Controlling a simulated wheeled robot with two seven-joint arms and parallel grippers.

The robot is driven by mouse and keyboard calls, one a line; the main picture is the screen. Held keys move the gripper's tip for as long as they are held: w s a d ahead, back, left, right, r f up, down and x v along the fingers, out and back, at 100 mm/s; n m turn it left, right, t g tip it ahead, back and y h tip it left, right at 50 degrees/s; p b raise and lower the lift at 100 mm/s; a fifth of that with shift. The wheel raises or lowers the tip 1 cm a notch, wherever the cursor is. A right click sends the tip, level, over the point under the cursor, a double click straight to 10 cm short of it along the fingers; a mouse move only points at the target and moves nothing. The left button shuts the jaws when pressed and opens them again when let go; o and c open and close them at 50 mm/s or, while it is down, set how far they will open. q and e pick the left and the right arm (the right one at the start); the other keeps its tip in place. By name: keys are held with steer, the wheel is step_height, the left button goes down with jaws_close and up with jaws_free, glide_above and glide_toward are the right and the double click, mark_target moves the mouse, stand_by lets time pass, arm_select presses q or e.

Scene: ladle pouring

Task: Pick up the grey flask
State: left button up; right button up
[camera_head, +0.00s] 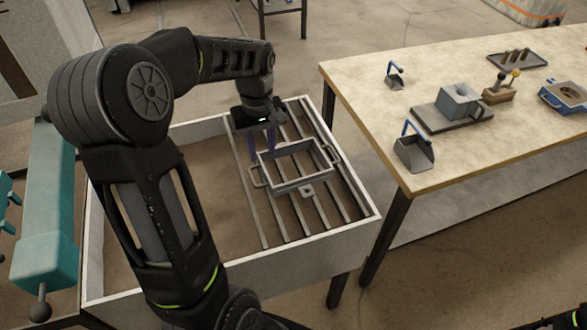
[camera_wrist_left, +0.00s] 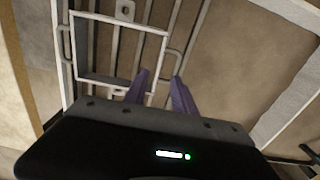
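The grey flask (camera_head: 303,183) is an open rectangular frame with a loop handle at each end. It rests on metal rails inside a large shallow box and also shows in the left wrist view (camera_wrist_left: 120,25). My left gripper (camera_head: 261,155) points down at the flask's rear left corner, near its left handle (camera_head: 256,178). In the left wrist view its two purple fingers (camera_wrist_left: 161,76) are apart with nothing held between them. The fingertips are close to that handle, but I cannot tell if they touch it.
The light-walled box (camera_head: 300,250) surrounds the flask. A workbench (camera_head: 480,150) on the right carries a scoop (camera_head: 414,152), a grey block with a cup (camera_head: 458,103) and a blue frame (camera_head: 565,96). A teal object (camera_head: 48,210) stands on the left.

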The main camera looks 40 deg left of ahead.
mark_target(265, 169)
arm_select(q)
steer(key=shift+f, duration=0.15)
steer(key=shift+f, duration=1.3)
steer(key=shift+f, duration=0.1)
step_height(265, 169, down, 5)
steer(key=shift+w+f+p, duration=0.1)
steer(key=shift+w+p, duration=0.05)
steer(key=shift+p, duration=0.4)
steer(key=shift+c, duration=0.4)
jaws_close()
stand_by(0.5)
